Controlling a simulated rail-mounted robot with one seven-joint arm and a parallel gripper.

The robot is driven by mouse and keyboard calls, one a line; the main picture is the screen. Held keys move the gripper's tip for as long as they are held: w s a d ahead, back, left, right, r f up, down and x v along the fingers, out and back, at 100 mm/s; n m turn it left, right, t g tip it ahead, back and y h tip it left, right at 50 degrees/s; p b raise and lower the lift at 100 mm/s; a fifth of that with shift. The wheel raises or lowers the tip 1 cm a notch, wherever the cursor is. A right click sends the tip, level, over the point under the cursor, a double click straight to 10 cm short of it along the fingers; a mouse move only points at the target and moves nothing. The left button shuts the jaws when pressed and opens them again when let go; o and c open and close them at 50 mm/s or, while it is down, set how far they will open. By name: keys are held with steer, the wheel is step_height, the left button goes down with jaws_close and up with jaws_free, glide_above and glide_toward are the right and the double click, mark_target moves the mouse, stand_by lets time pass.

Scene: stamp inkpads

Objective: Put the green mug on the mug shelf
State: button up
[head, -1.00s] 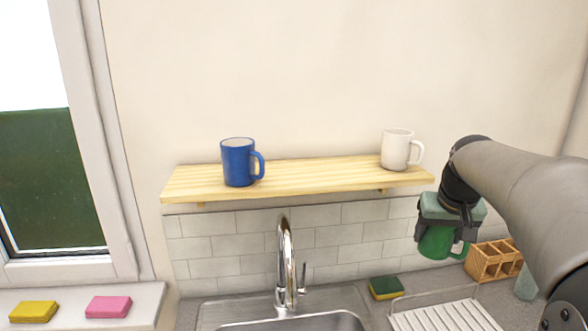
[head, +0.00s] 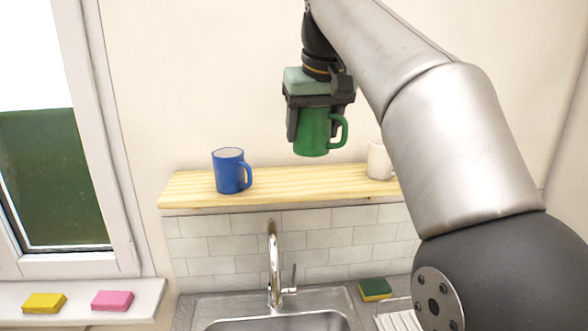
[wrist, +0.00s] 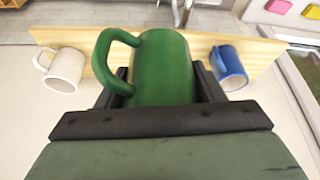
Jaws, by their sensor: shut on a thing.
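The green mug (head: 313,133) is held upright in my gripper (head: 318,122), with its handle to the right in the head view. The gripper's fingers are shut on its sides. In the wrist view the green mug (wrist: 163,68) sits between the dark fingers (wrist: 165,92). The wooden mug shelf (head: 290,182) is on the wall, and the held mug appears above its middle in the head view. The shelf (wrist: 100,58) also shows behind the mug in the wrist view. Whether the mug is directly over the board or in front of it is hard to tell.
A blue mug (head: 228,172) stands on the shelf's left part. A white mug (head: 377,160) stands near its right end, partly hidden by my arm. The shelf between them is clear. Below are a faucet (head: 275,265), a sink (head: 280,322) and a green-yellow sponge (head: 375,289).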

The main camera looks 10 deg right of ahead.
steer(key=w+f+p, duration=0.1)
steer(key=w+f, duration=0.1)
steer(key=w, duration=0.1)
steer(key=w+f, duration=0.3)
steer(key=w, duration=0.1)
steer(key=w+d+f+p, duration=0.1)
steer(key=w+f, duration=0.2)
steer(key=w, duration=0.1)
steer(key=shift+w+d+p, duration=0.1)
steer(key=shift+p, duration=0.2)
steer(key=x, duration=0.1)
steer(key=p+x, duration=0.1)
steer(key=x, duration=0.1)
steer(key=shift+s+d+f, duration=0.1)
steer(key=shift+s+f, duration=0.15)
steer(key=shift+f, duration=0.4)
steer(key=shift+f, duration=0.1)
steer(key=o, duration=1.2)
steer(key=shift+f, duration=0.1)
steer(key=shift+c, duration=0.2)
